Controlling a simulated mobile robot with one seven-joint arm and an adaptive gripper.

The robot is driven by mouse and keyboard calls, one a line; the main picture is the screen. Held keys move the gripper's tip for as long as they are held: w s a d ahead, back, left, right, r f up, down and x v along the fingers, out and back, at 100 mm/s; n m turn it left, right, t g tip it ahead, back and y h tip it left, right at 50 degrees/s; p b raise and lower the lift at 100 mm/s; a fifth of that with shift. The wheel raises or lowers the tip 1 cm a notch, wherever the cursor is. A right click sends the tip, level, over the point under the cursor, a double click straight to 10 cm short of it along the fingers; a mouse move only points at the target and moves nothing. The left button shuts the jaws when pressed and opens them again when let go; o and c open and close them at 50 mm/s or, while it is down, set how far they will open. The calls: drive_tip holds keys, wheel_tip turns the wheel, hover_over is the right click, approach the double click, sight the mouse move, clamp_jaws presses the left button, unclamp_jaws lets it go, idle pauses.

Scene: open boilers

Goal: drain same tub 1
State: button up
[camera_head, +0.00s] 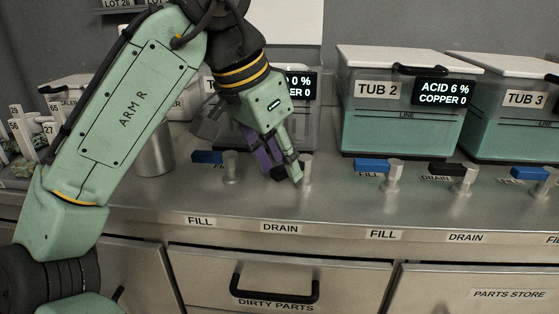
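Tub 1 (306,128) stands behind my arm, which hides most of its front and label. Its black display (301,84) is partly covered and shows "0 %" and "COPPER 0". My gripper (288,172) points down in front of tub 1, beside the metal post (305,170) above the left DRAIN label (281,228). Part of a dark handle (277,173) shows at the fingertips; whether they touch it is unclear. The finger gap is not clearly visible. The blue fill handle (207,157) of tub 1 lies to the left.
Tub 2 (400,135) shows "ACID 6 %" and "COPPER 0". Its blue fill handle (371,165) and black drain handle (447,169) are to the right. Tub 3 (515,130) is at the right edge. A metal cylinder (154,152) stands left. The counter's front strip is clear.

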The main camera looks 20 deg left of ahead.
clamp_jaws()
idle(0.5)
